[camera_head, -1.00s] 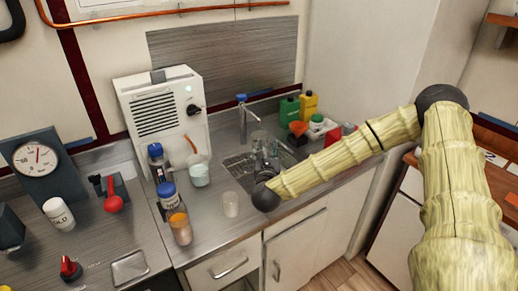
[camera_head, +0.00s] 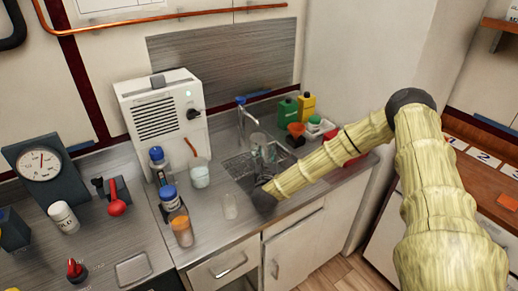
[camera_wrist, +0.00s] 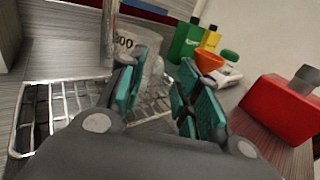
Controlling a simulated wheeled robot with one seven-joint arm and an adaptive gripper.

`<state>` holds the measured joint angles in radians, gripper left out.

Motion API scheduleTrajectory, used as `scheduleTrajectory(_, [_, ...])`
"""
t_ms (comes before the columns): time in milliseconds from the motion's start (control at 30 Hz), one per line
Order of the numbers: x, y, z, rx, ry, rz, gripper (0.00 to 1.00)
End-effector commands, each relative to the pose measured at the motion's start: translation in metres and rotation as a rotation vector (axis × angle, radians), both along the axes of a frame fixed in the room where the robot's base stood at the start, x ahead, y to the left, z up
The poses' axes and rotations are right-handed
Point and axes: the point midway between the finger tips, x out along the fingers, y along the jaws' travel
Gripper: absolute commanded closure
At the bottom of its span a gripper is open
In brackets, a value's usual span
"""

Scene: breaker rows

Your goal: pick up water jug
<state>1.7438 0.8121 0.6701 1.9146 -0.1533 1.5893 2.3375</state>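A clear jug with dark volume marks, which looks like the water jug (camera_head: 257,139), stands at the sink below the tap. It also shows in the wrist view (camera_wrist: 152,70), partly hidden by my left finger. My gripper (camera_head: 268,160) is over the sink's near side, in front of the jug. In the wrist view, its two teal-padded fingers (camera_wrist: 160,82) are apart with nothing held between them. The jug lies beyond the fingertips, mostly behind the left finger. I cannot tell whether finger and jug touch.
The tap (camera_head: 242,120) rises at the sink's back left. A green bottle (camera_wrist: 186,42), yellow bottle (camera_wrist: 210,38), orange funnel (camera_wrist: 209,62) and red container (camera_wrist: 284,108) stand to the right.

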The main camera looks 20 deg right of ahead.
Motion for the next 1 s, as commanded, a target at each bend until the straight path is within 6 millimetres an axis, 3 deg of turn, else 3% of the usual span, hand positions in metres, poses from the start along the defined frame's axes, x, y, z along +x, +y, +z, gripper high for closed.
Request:
scheduleTrajectory(133, [0.013,-0.006,0.002,-0.001,0.000,0.001,0.67])
scheduleTrajectory(433, [0.015,-0.008,0.000,0.000,0.000,0.001,0.67])
scheduleTrajectory(600, [0.015,-0.008,0.000,0.000,0.000,0.000,0.98])
scheduleTrajectory(1000, [0.015,-0.007,0.001,0.000,-0.001,0.000,1.00])
